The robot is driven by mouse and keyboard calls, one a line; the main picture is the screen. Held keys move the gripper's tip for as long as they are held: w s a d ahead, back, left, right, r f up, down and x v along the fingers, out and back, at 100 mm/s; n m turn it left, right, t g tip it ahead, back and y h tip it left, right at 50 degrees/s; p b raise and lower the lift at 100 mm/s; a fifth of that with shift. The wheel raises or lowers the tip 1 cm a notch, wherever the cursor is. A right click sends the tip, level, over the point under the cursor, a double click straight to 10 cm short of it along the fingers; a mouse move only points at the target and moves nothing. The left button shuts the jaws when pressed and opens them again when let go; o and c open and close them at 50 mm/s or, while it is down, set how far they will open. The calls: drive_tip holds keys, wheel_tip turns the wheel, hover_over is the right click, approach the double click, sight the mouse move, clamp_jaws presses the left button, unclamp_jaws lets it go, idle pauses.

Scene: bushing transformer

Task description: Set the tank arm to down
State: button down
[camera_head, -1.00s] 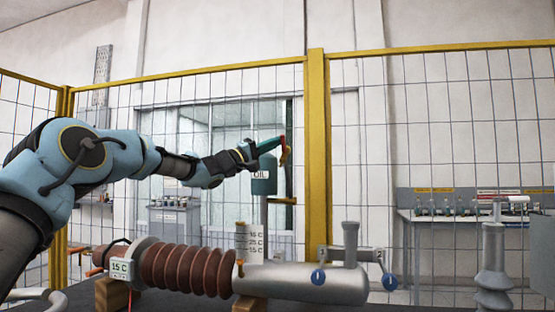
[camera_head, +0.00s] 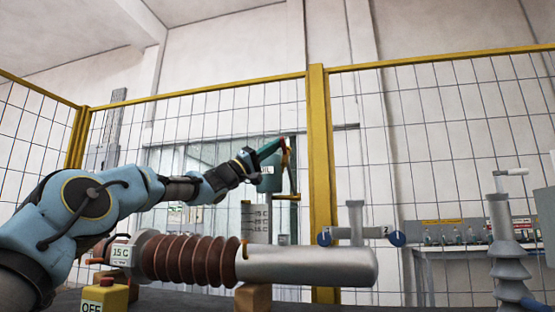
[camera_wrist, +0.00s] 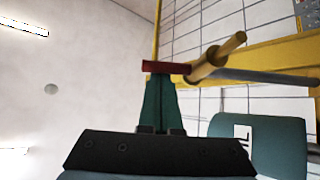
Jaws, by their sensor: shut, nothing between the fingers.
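The teal oil tank (camera_head: 270,180) stands on a post behind the silver cylinder, and its label is partly hidden. It also shows at lower right in the wrist view (camera_wrist: 268,143). A yellow tank arm (camera_head: 286,159) stands up at the tank's right side. In the wrist view the yellow arm (camera_wrist: 212,63) runs obliquely, with a grey rod to its right. My gripper (camera_head: 282,143), green with red tips, is shut and empty at the upper end of the arm. In the wrist view its red tips (camera_wrist: 167,67) overlap the arm's near end; I cannot tell whether they touch.
A brown ribbed bushing (camera_head: 190,258) and silver cylinder (camera_head: 310,266) lie below my arm. A yellow-framed mesh fence (camera_head: 319,180) stands close behind. A grey insulator (camera_head: 509,250) is at right. A yellow OFF box (camera_head: 104,295) is at lower left.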

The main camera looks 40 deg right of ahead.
drive_tip(key=shift+m+g, duration=0.5)
drive_tip(key=shift+m, duration=0.2)
drive_tip(key=f+b, duration=0.1)
drive_tip(key=b, duration=0.1)
drive_tip(key=a+f+b, duration=0.1)
drive_tip(key=b, duration=0.1)
drive_tip(key=s+a+f+b, duration=0.1)
drive_tip(key=f+b, duration=0.1)
drive_tip(key=b, duration=0.1)
drive_tip(key=shift+s, duration=0.1)
drive_tip(key=shift+b, duration=0.35)
